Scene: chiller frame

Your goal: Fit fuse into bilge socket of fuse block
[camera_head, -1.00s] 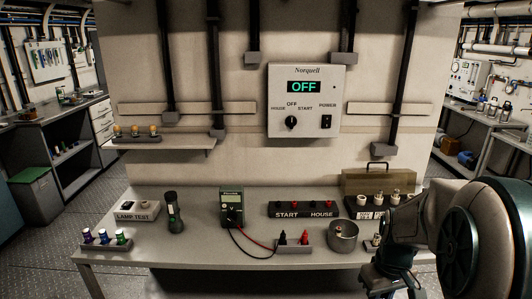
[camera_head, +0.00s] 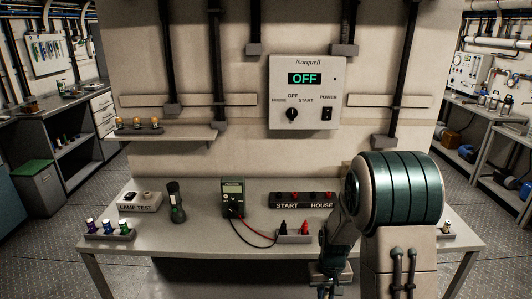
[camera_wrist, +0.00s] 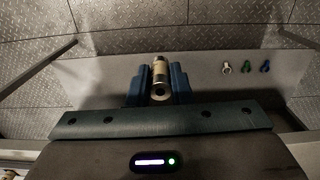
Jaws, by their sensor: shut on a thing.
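In the wrist view the fuse (camera_wrist: 159,66) is a tan cylinder with metal end caps. My gripper (camera_wrist: 160,84) is shut on it, with one blue finger on each side. In the head view my gripper (camera_head: 328,284) is low at the bottom, in front of the table's front edge, and the fuse cannot be made out there. The fuse block and its bilge socket are hidden behind my arm in the head view, and the wrist view does not show them.
On the table (camera_head: 200,246) stand a lamp tester (camera_head: 139,202), a flashlight (camera_head: 175,203), a multimeter (camera_head: 233,198), a probe holder (camera_head: 293,236), a START/HOUSE block (camera_head: 302,204) and a rack of coloured pieces (camera_head: 109,234). The wall panel (camera_head: 306,93) reads OFF.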

